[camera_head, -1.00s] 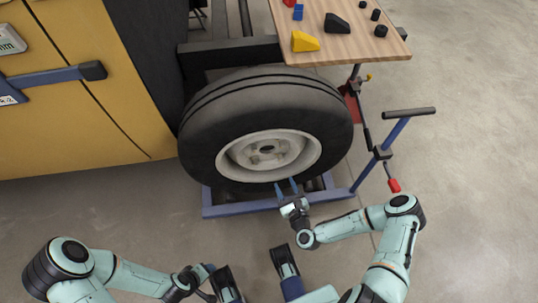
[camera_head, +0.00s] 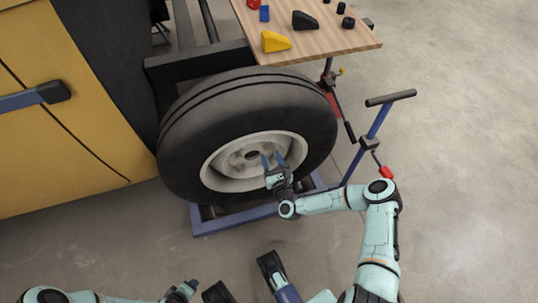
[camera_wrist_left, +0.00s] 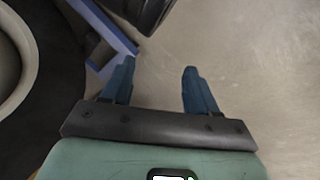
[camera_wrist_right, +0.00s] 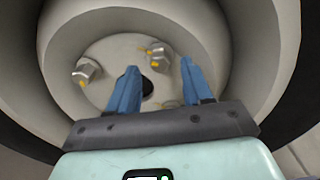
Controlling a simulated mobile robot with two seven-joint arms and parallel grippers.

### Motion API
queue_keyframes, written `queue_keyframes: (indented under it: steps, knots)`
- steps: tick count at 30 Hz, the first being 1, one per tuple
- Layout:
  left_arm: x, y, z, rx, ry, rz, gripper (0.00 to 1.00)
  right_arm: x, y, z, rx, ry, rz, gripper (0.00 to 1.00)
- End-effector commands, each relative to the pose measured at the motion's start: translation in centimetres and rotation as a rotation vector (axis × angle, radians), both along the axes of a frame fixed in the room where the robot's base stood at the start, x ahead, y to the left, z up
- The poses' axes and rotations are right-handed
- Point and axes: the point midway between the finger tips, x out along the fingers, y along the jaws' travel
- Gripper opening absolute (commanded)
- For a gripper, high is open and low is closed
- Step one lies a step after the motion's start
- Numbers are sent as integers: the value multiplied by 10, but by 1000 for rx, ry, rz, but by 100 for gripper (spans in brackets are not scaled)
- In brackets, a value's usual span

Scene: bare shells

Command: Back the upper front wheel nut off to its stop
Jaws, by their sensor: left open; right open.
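The wheel (camera_head: 318,130) is a black tyre with a pale rim (camera_head: 228,184). The right wrist view shows its hub with two silver hex nuts bearing yellow marks, a left nut (camera_wrist_right: 87,71) and an upper nut (camera_wrist_right: 160,56), around a dark centre hole (camera_wrist_right: 147,88). I cannot tell for sure which is the upper front one. My right gripper (camera_head: 273,160) is open in front of the hub, its fingers (camera_wrist_right: 160,85) apart and empty. The right finger may hide part of the hub. My left gripper (camera_wrist_left: 159,78) is open and empty over the floor.
A blue wheel stand (camera_head: 237,222) lies under the tyre. A wooden table (camera_head: 340,42) with several small blocks is at upper right. A blue post with a black handle (camera_head: 391,98) stands right of the wheel. A yellow body panel (camera_head: 50,150) is left.

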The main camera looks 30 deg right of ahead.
Motion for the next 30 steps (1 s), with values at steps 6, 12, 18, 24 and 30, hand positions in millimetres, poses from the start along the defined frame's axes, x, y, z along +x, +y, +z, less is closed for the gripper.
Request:
queue_keyframes:
  steps: [6,12,18,24,30]
  knots:
    - [-12,1,-11,-2,39,1,59,20,-5,0,-2,0,1,50]
    - [-13,2,-11,-3,44,1,59,22,-5,0,-1,0,1,50]
    - [-13,2,-11,-3,44,1,59,22,-5,0,-1,1,1,24]
    - [-13,1,-11,-3,43,1,59,22,-5,0,-2,1,1,0]
    - [-13,1,-10,-2,41,1,59,21,-5,0,-24,7,1,0]
